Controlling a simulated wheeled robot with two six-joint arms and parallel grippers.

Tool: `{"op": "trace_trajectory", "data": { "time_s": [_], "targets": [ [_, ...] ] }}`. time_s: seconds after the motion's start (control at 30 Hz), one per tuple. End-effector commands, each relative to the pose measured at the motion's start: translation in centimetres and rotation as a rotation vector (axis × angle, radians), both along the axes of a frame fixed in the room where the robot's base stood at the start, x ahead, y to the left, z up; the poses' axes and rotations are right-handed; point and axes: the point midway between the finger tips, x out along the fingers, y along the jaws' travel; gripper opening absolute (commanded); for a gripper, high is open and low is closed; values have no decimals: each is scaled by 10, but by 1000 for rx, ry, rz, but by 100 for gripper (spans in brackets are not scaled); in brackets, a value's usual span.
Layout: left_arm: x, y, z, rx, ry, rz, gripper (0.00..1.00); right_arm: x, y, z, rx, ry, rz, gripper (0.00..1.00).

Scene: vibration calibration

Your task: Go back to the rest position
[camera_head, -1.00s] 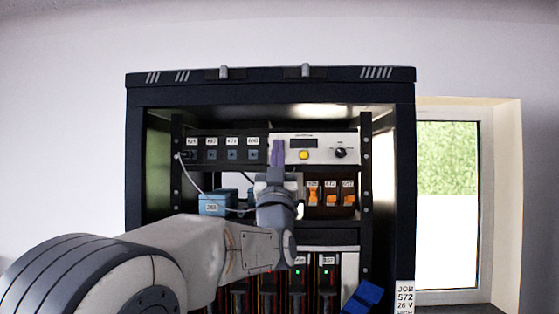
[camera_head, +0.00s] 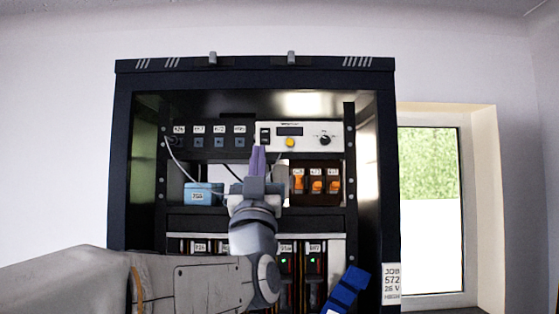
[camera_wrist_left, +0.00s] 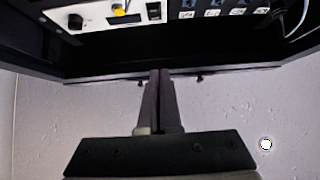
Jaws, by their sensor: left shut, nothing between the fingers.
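My left gripper (camera_head: 258,160) is in front of the open rack, its purple-grey fingers pointing up just below the white panel. In the left wrist view its two fingers (camera_wrist_left: 160,100) lie together with nothing between them. The fingers appear apart from the panel. My left arm comes in from the lower left and covers part of the rack's lower modules. My right gripper does not show.
The dark rack (camera_head: 123,150) holds a white panel (camera_head: 300,144) with a yellow button and black knob, a blue box (camera_head: 199,194), and orange switches (camera_head: 316,185). A blue object (camera_head: 349,287) is at lower right. A window (camera_head: 432,215) is on the right.

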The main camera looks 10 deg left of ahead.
Motion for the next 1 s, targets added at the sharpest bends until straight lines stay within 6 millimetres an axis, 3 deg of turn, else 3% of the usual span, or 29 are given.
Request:
{"op": "trace_trajectory", "data": {
  "time_s": [0.23,0.37,0.47,0.53,0.67,0.77,0.87,1.0],
  "targets": [
    [1,-1,-2,0,8,-5,0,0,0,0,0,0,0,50],
    [16,-21,-25,11,117,-76,0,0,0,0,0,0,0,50],
    [33,-53,-68,30,302,-190,0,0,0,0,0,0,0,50],
    [41,-82,-111,48,468,-283,0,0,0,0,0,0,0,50],
    [34,-132,-198,87,788,-435,0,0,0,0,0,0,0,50],
    [11,-161,-266,121,1033,-527,0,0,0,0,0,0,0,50],
    [-26,-181,-331,164,1281,-593,0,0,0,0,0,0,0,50],
    [-95,-189,-412,237,1632,-646,0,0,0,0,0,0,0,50]
  ]
}}
